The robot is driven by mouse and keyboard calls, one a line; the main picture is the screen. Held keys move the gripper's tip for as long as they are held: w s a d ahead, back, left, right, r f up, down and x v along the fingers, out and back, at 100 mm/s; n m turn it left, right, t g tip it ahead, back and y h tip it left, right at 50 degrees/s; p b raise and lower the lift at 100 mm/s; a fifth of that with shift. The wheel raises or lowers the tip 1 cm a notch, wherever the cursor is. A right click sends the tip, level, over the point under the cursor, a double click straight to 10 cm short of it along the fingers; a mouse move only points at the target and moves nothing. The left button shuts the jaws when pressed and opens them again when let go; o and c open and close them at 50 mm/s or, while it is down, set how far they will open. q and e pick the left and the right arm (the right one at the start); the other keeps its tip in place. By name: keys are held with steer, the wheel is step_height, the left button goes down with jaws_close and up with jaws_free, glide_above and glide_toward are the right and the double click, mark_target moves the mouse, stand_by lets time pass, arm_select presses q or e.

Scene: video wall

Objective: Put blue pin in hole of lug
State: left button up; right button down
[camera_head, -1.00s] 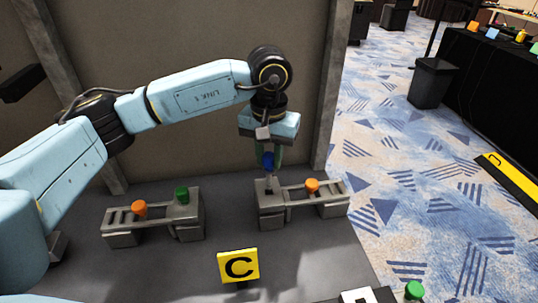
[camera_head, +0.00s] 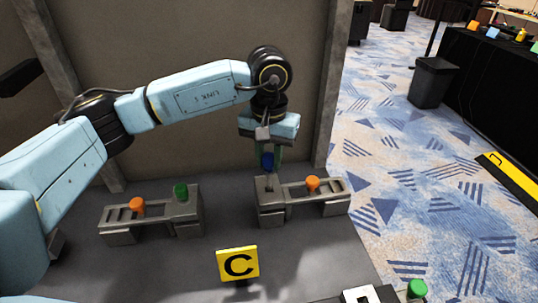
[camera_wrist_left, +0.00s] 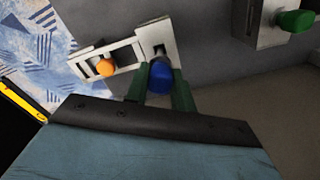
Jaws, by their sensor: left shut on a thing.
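My left gripper (camera_head: 267,153) points down over the right-hand grey fixture and is shut on the blue pin (camera_head: 267,161). In the left wrist view, the blue pin head (camera_wrist_left: 160,77) sits between the two green fingers (camera_wrist_left: 159,92). The lug (camera_head: 270,207) is the grey block at the left end of that fixture. The pin is above its slotted top face; the slot also shows in the wrist view on the lug (camera_wrist_left: 156,32). Whether the pin's tip is inside the hole cannot be told. My right gripper is not in view.
An orange pin (camera_head: 312,183) stands in the same fixture's rail. A second fixture (camera_head: 122,231) at left bears an orange pin (camera_head: 137,204) and a green pin (camera_head: 181,192). A yellow C sign (camera_head: 238,263) stands in front. A wall (camera_head: 200,40) rises behind.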

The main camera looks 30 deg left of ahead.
mark_target(269, 171)
arm_select(q)
steer(key=shift+f+b, duration=0.45)
steer(key=shift+f, duration=0.2)
steer(key=shift+f+b, duration=1.25)
steer(key=shift+f, duration=0.15)
steer(key=shift+f, duration=0.15)
stand_by(0.3)
steer(key=shift+f+b, duration=0.25)
steer(key=shift+b, duration=0.1)
steer(key=shift+a+f+b, duration=0.35)
steer(key=shift+f+b, duration=0.1)
steer(key=shift+f, duration=0.15)
steer(key=o, duration=1.6)
steer(key=shift+a+f, duration=0.1)
steer(key=shift+f, duration=0.1)
steer(key=shift+c, duration=0.2)
